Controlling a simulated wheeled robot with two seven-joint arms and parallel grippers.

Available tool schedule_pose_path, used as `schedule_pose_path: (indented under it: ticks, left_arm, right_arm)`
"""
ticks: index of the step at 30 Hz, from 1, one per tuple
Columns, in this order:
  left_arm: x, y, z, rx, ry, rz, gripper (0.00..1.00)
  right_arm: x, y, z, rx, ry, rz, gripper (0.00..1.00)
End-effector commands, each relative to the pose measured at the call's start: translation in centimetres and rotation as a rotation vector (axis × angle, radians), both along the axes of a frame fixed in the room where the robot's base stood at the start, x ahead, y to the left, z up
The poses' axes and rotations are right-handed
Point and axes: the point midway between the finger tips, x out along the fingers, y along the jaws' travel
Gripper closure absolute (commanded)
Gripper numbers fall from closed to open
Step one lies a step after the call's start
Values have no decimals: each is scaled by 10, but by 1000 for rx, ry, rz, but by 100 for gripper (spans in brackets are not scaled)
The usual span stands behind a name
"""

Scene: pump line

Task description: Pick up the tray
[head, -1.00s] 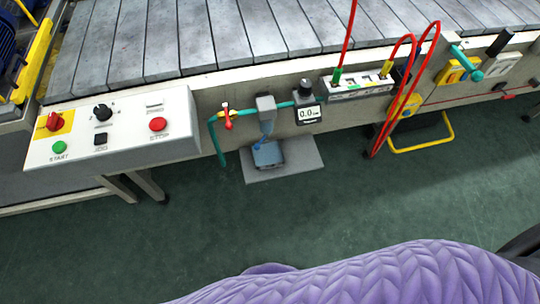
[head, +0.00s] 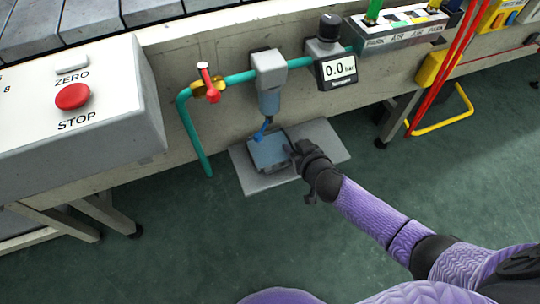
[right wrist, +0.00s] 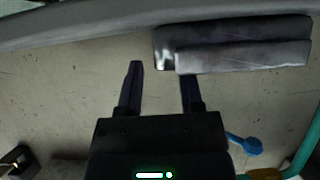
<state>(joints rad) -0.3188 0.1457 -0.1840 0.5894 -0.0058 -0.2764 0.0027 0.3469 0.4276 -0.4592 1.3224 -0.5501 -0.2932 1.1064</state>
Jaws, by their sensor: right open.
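The tray (head: 268,152) is a small blue-grey shallow box. It sits on a flat light grey plate (head: 330,140) below the filter and its blue drain tap (head: 262,130). My right gripper (head: 295,152) is open at the tray's right side in the head view. In the right wrist view the tray (right wrist: 245,58) is at the top right. One finger of the right gripper (right wrist: 162,78) overlaps the tray there and the other is clear of it; I cannot tell whether they touch. My left gripper is not in view.
A teal pipe with a red-handled valve (head: 209,85) and a gauge (head: 338,70) are above the tray. The control box (head: 75,115) juts out at the left. Red hoses (head: 445,75) hang at the right. The green floor in front is clear.

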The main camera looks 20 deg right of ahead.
Motion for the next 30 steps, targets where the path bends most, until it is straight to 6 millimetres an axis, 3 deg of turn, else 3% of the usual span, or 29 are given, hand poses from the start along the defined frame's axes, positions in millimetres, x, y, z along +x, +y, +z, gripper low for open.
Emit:
schedule_pose_path:
  ticks: [2,10,17,30]
  left_arm:
    - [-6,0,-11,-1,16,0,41]
    - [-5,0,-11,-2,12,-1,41]
    - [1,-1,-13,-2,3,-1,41]
    - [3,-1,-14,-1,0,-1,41]
  right_arm:
    - [11,0,-14,-3,4,1,53]
    - [18,0,-10,0,1,0,53]
    - [17,0,-10,0,2,0,100]
    - [17,0,-11,0,3,0,100]
